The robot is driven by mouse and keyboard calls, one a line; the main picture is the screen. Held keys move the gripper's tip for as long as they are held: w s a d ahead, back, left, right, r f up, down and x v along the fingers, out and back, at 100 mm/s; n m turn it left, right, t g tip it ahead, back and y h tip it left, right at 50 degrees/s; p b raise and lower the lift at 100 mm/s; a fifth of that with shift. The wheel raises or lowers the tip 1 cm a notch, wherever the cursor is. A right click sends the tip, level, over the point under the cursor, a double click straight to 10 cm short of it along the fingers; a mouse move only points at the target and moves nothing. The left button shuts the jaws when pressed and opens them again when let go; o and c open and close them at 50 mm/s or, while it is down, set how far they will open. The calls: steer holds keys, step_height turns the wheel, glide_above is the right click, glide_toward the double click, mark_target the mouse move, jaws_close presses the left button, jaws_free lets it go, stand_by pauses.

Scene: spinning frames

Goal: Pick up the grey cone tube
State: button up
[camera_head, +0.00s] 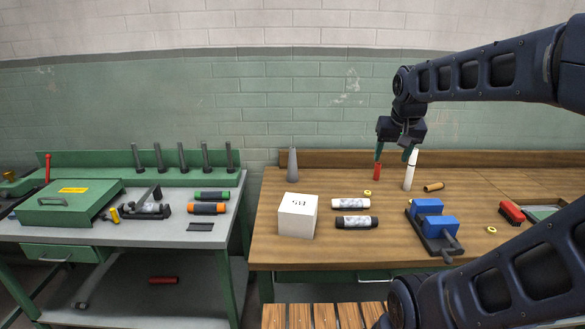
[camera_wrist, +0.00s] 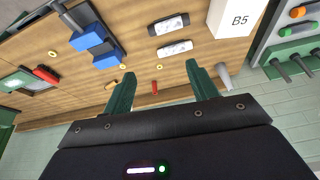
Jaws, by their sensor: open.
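The grey cone tube (camera_head: 292,164) stands upright at the back left of the wooden table, behind the white box. In the wrist view a grey cone (camera_wrist: 223,76) shows just right of the right finger. My gripper (camera_head: 393,155) is open, pointing down over the back of the wooden table, well to the right of the grey cone tube. Its two green fingers (camera_wrist: 160,70) are spread in the wrist view with nothing held between them.
A small red tube (camera_head: 376,172) and a white cone (camera_head: 410,172) stand near my fingers. The white box (camera_head: 298,216) marked B5, two lying cylinders (camera_head: 351,203) and a blue vise (camera_head: 433,228) occupy the table. Several dark grey cones (camera_head: 182,158) line the left green bench.

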steer(key=w+a+r+m, duration=0.1)
steer(key=w+a, duration=0.1)
steer(key=w, duration=0.6)
steer(key=w+a+r+m, duration=0.1)
steer(key=w+a+r, duration=0.1)
steer(key=w, duration=0.5)
steer(key=m+h, duration=0.2)
steer(key=m, duration=0.2)
glide_above(293, 154)
steer(key=s+a, duration=0.1)
steer(key=a, duration=0.2)
step_height(293, 154, down, 18)
steer(key=x, duration=0.3)
steer(key=d+x, duration=0.1)
steer(key=x, duration=0.6)
steer(key=shift+s+d, duration=0.15)
steer(key=shift+s, duration=0.05)
jaws_close()
